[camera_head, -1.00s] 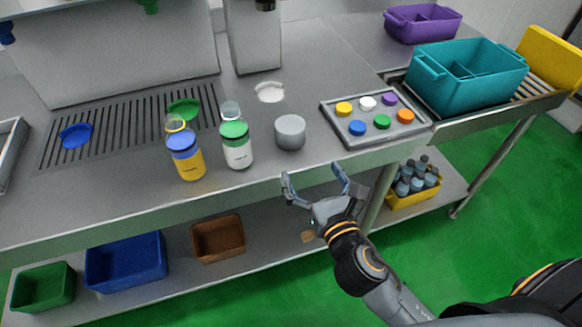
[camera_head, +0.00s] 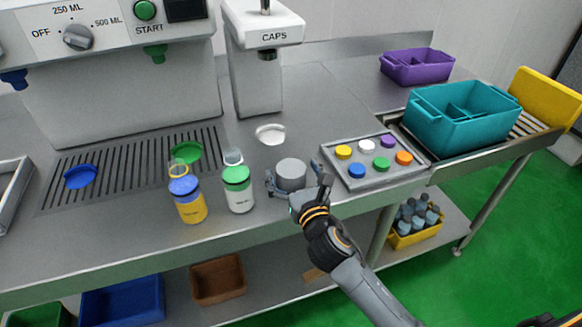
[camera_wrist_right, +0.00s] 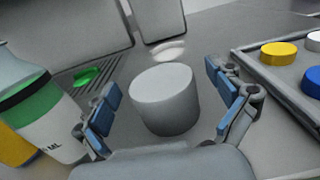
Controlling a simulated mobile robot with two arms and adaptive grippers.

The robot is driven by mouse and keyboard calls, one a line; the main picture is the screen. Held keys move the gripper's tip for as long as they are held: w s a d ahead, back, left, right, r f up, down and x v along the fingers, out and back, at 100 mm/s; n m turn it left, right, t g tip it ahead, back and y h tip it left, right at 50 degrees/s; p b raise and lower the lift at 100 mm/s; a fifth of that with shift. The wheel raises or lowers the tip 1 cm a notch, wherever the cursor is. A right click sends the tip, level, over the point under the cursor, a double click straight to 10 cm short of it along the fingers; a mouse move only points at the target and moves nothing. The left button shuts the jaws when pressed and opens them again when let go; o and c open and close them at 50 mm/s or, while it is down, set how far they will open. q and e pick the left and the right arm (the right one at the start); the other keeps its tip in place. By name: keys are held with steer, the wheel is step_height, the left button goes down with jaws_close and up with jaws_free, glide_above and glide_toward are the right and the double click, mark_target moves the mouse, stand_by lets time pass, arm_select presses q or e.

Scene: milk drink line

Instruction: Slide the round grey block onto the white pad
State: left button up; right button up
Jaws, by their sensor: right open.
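The round grey block (camera_head: 291,174) stands upright on the steel counter, near its front edge. The white pad (camera_head: 270,134) lies on the counter behind the block and a little to its left; it also shows in the right wrist view (camera_wrist_right: 168,51). My right gripper (camera_head: 297,186) is open, with one finger on each side of the block. In the right wrist view the block (camera_wrist_right: 164,98) is between the open fingers (camera_wrist_right: 165,95), with visible gaps on both sides. My left gripper is not in view.
A bottle with a green cap (camera_head: 238,188) stands just left of the right gripper, beside a blue-capped yellow bottle (camera_head: 187,200). A grey tray of coloured caps (camera_head: 377,181) is close on the right. The caps machine (camera_head: 255,75) stands behind the pad.

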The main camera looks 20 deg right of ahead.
steer(key=shift+w, duration=0.4)
steer(key=shift+c, duration=0.6)
steer(key=c, duration=1.3)
steer(key=shift+w+r, duration=0.1)
steer(key=shift+w, duration=0.25)
steer(key=shift+c, duration=0.2)
steer(key=w, duration=0.4)
steer(key=shift+w+p, duration=0.4)
steer(key=shift+w, duration=0.25)
steer(key=shift+w, duration=3)
